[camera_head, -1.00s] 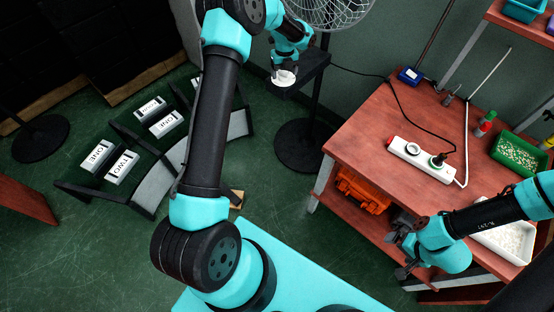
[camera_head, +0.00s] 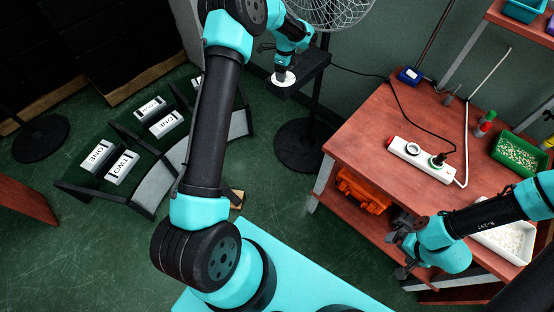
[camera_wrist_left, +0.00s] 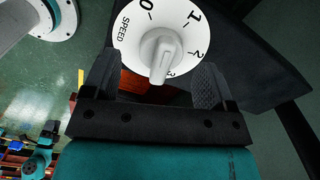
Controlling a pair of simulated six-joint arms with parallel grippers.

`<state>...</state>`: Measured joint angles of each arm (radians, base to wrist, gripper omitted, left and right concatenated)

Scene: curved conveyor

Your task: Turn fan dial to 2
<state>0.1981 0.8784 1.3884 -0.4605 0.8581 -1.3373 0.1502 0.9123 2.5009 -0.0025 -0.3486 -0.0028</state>
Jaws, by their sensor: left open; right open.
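The fan dial (camera_wrist_left: 181,22) is a white disc marked SPEED, 0, 1, 2 and 3 in the left wrist view, with a raised white knob (camera_wrist_left: 161,57) in its middle. The knob's long grip extends toward the bottom of that view, close to the partly hidden 3. My left gripper (camera_wrist_left: 154,82) is open, its dark fingers on either side of the knob's lower end and apart from it. In the head view the dial (camera_head: 284,80) is a small white disc under my left gripper (camera_head: 281,72). My right gripper (camera_head: 398,254) is open and empty near the red table's front.
The fan's wire cage (camera_head: 327,10) is above the dark dial housing (camera_head: 312,67) on a stand. The red table (camera_head: 372,127) holds a white power strip (camera_head: 420,160), a green tray (camera_head: 518,154) and a white tray (camera_head: 503,240).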

